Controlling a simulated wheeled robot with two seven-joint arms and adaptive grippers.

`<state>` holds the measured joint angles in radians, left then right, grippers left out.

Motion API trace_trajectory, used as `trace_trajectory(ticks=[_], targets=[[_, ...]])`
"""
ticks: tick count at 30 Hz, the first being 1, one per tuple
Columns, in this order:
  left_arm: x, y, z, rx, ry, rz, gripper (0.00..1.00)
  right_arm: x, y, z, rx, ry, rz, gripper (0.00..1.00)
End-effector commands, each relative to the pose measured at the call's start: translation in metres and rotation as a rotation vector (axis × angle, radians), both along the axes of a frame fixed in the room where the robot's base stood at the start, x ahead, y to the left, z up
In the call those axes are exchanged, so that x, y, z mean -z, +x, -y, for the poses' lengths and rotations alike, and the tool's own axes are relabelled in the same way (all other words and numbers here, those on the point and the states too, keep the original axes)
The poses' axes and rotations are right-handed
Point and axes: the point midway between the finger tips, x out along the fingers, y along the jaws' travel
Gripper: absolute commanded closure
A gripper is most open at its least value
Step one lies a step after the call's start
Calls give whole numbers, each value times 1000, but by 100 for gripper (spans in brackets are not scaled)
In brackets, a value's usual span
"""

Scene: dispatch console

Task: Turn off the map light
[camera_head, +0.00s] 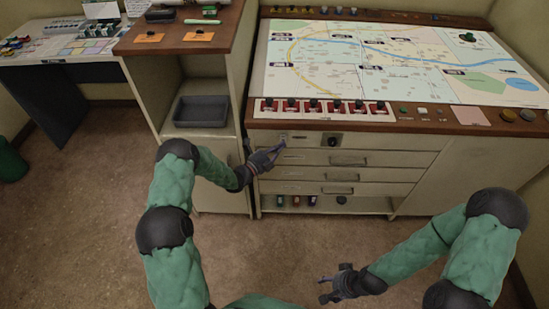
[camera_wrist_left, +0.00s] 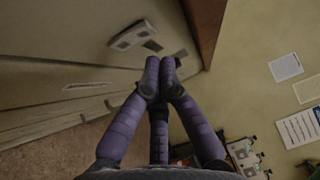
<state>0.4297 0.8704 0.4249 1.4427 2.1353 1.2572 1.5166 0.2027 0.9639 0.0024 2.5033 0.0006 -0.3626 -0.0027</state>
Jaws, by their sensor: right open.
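The map (camera_head: 390,60) lies bright on the sloping top of the console. On the console's front, below the wooden edge, are a small pale plate (camera_head: 284,137) and a metal plate with a dark round knob (camera_head: 332,141). I cannot tell which one works the map light. My left gripper (camera_head: 281,147) is just below the small plate, its purple fingertips together and empty; contact is unclear. In the left wrist view, its fingertips (camera_wrist_left: 160,65) are close to a pale plate with dark marks (camera_wrist_left: 130,35). My right gripper (camera_head: 326,289) is open and empty, low over the floor.
Red switches (camera_head: 312,106) line the console's front edge. Drawers with handles (camera_head: 348,161) are below. A wooden-topped cabinet with a grey tray (camera_head: 201,111) stands to the left. The floor (camera_head: 85,190) is clear in front.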

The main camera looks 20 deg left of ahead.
Motion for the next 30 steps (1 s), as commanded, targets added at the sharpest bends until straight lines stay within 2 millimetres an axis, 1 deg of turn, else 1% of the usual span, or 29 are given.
trace_trajectory(ticks=[1, 6, 17, 20, 25, 30], targets=[[2, 5, -1, 2, 0, 0, 100, 5, 0, 0, 0, 0, 0, 41], [0, 15, -4, 1, 0, -1, 100, 8, 0, 0, 0, 0, 0, 41], [-2, 17, -5, 1, -1, -3, 100, 8, 0, 0, 0, 0, 0, 41], [-4, 18, -5, 2, -4, -14, 100, 4, 0, 0, 0, 0, 0, 41], [-10, 25, -7, 1, -22, -78, 100, -12, 0, 0, 0, 0, 0, 41], [-5, 24, -7, 2, -23, -79, 100, -7, 0, 0, 0, 0, 0, 41]])
